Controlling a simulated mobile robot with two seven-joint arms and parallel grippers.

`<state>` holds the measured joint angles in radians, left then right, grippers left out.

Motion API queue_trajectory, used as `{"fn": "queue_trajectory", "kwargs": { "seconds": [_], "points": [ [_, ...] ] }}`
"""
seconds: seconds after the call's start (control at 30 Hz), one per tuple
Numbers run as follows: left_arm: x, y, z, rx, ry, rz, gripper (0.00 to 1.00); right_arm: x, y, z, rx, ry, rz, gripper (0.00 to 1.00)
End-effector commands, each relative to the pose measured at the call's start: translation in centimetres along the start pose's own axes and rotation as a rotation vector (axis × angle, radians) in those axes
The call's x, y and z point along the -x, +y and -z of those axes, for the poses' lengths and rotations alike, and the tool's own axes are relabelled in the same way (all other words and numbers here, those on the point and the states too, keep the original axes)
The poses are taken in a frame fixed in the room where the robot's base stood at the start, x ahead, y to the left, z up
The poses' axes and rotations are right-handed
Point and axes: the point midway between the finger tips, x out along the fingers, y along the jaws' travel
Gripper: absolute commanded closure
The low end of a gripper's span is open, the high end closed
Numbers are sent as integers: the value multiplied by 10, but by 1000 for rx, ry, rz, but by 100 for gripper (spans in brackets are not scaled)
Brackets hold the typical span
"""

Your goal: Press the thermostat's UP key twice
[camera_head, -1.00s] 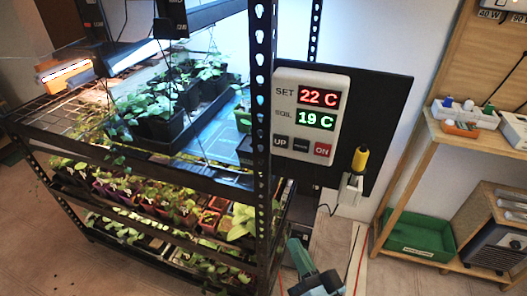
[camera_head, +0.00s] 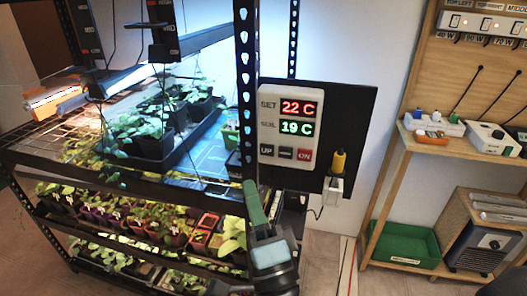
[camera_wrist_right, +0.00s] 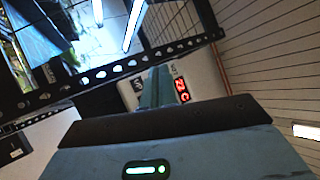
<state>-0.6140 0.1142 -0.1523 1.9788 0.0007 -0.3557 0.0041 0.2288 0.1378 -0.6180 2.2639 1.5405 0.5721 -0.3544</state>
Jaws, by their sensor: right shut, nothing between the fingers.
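The thermostat (camera_head: 289,141) is a pale box on a dark panel at the rack's corner. Its SET display (camera_head: 298,107) reads 22 C in red and its SOIL display (camera_head: 296,128) reads 19 C in green. Below them is a row of keys: the dark UP key (camera_head: 266,151) at left, another dark key, and a red ON key (camera_head: 304,155). My right gripper (camera_head: 253,190) is shut and empty, its tips below the UP key and apart from it. In the right wrist view the fingers (camera_wrist_right: 155,86) partly hide the thermostat (camera_wrist_right: 205,80). My left gripper is not in view.
The rack's perforated upright (camera_head: 245,80) stands just left of the thermostat. Plant trays fill the shelves. A yellow-handled plug (camera_head: 338,162) sits in a socket at the panel's lower right. A wooden shelf unit (camera_head: 400,150) with a green tray (camera_head: 405,240) stands at right.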

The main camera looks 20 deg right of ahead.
Motion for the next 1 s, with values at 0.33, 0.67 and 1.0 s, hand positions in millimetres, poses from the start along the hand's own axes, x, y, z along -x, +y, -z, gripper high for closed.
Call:
{"fn": "queue_trajectory", "kwargs": {
  "seconds": [0.33, 0.67, 1.0],
  "points": [
    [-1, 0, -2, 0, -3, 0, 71, -8, 7, 6, 3, -1, 0, 100],
    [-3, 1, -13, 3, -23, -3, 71, -36, 29, 26, 4, -2, -1, 100],
    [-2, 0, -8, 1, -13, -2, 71, -58, 42, 42, 2, -1, 2, 100]
  ]
}}
